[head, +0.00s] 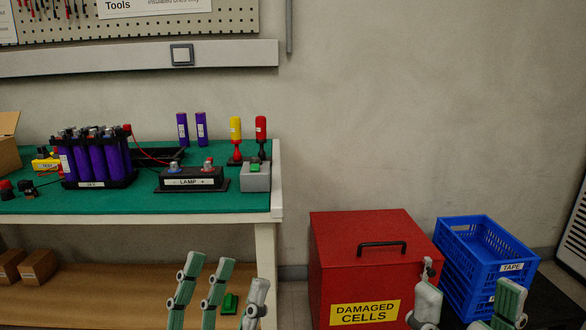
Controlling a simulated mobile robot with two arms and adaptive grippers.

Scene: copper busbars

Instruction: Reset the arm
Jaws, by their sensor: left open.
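My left gripper (226,270) rises from the bottom edge, left of centre. Its pale green fingers stand apart, open and empty, in front of the wooden lower shelf. My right gripper (470,280) shows at the bottom right, with its fingers spread wide and nothing between them. It appears in front of the red box and the blue crates. The palms of both grippers and most of both arms are out of view. A small green object (229,304) shows between the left fingers, apparently on the shelf behind them; its distance is unclear.
A green-topped workbench (110,205) holds purple cells (95,160), a lamp block (192,180), and yellow (235,128) and red (261,128) tools. A red damaged-cells box (335,255) and stacked blue crates (470,240) stand right. Cardboard boxes (38,267) sit on the shelf.

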